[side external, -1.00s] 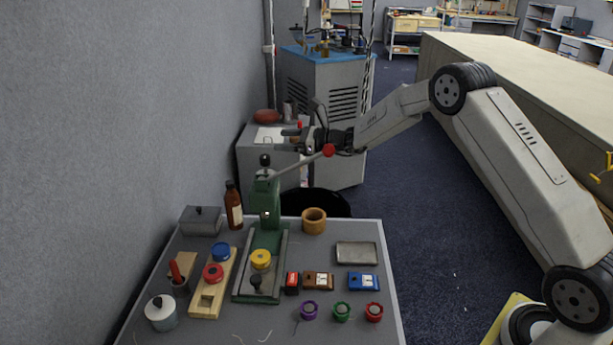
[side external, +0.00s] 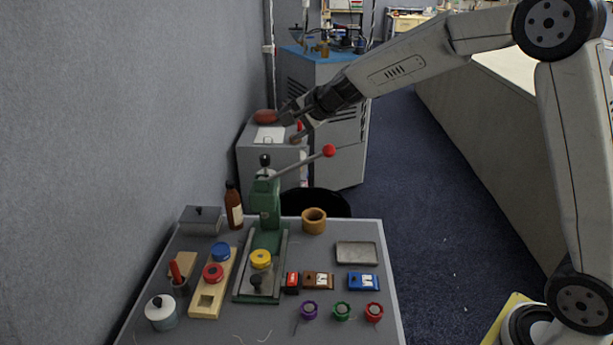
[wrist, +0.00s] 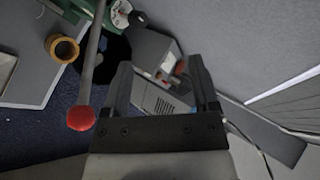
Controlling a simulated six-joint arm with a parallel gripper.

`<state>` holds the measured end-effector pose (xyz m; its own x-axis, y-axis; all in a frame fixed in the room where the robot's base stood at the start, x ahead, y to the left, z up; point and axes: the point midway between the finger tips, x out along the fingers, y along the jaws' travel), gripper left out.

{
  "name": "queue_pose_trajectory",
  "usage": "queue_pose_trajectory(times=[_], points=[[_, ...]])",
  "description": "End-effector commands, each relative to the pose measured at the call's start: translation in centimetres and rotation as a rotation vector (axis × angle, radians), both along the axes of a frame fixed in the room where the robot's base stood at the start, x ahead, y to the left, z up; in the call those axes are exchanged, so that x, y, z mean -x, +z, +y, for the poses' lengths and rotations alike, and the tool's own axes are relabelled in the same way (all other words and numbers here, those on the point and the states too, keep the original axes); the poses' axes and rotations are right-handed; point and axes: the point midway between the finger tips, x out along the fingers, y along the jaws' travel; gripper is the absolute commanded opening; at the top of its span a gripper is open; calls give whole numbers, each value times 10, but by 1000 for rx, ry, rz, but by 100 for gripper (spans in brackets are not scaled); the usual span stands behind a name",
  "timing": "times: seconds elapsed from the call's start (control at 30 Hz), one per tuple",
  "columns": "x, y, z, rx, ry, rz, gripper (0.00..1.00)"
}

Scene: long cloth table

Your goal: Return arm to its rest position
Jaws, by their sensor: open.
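My gripper (side external: 291,124) is in the air behind the far edge of the grey table, above and behind the green lever press (side external: 265,200). In the wrist view my gripper (wrist: 160,80) shows two dark fingers spread apart with nothing between them. The press lever ends in a red ball (side external: 329,151), which lies below and to the right of my gripper in the side view. The red ball also shows left of the fingers in the wrist view (wrist: 81,118), apart from them.
The grey table (side external: 370,225) holds a wooden ring (side external: 314,220), a brown bottle (side external: 234,206), a metal tray (side external: 356,253) and several coloured spools. A grey cabinet (side external: 262,160) stands behind the table. A long bench (side external: 500,120) is at the right, with open floor between.

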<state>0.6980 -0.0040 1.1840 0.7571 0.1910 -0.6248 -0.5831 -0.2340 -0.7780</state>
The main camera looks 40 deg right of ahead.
Motion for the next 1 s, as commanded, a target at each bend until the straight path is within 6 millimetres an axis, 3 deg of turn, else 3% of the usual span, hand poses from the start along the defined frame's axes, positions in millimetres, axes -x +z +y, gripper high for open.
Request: queue_pose_trajectory(times=[0.3,0.7,0.83,1.0], points=[[104,-65,13,349,329,177,77],[246,-129,11,714,818,360,77],[280,-142,7,790,947,396,77],[303,-150,5,838,1036,419,77]])
